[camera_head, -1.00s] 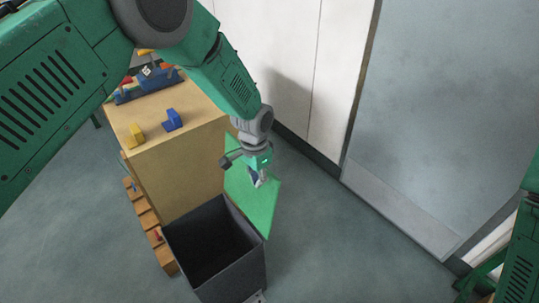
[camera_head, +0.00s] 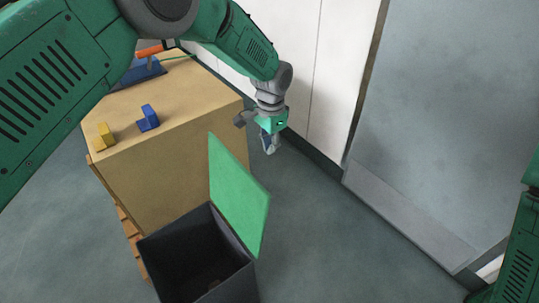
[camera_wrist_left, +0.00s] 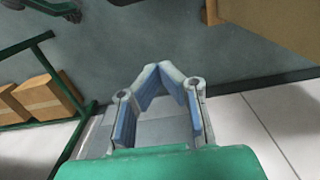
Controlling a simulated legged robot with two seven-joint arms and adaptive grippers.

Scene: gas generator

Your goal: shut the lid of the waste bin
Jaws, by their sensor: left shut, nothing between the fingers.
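The waste bin (camera_head: 160,258) is a dark grey open box at the bottom of the head view. Its green lid (camera_head: 238,196) stands raised on the bin's far right side, so the dark inside shows. My left gripper (camera_head: 269,149) is above and to the right of the lid, behind it as seen from the head, with a visible gap between them. Its fingers are shut and empty; in the left wrist view the fingertips (camera_wrist_left: 160,68) meet. My right gripper is out of view; only part of my right arm shows at the right edge.
A wooden cabinet (camera_head: 180,165) stands behind and left of the bin. On it are a yellow block (camera_head: 105,134), a blue block (camera_head: 148,118) and a blue tool (camera_head: 143,70). White wall panels (camera_head: 285,50) and a grey door (camera_head: 450,110) bound the far side. Floor is clear right of the bin.

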